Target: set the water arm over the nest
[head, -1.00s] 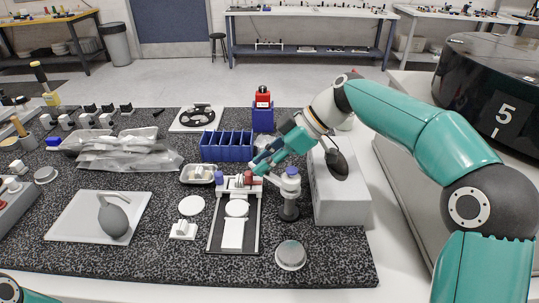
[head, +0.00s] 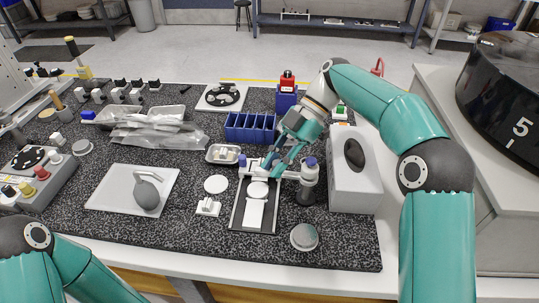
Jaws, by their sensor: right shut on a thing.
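The nest looks to be the round white disc (head: 258,190) on the slim black-edged fixture (head: 238,215) at the centre of the mat. The water arm looks to be the pale arm (head: 291,175) on the blue-capped post (head: 309,184) at the fixture's right. My right gripper (head: 273,167) comes down from the upper right at the fixture's back end. It is shut, apparently on the water arm; its fingers hide part of the grip. The disc shows uncovered in front of the fingers. My left arm shows at the lower left, its gripper out of view.
A grey box (head: 354,190) with a dark oval stands right of the post. Blue bins (head: 250,128) and a metal dish (head: 222,154) lie behind the fixture. A round tin (head: 304,237) stands in front.

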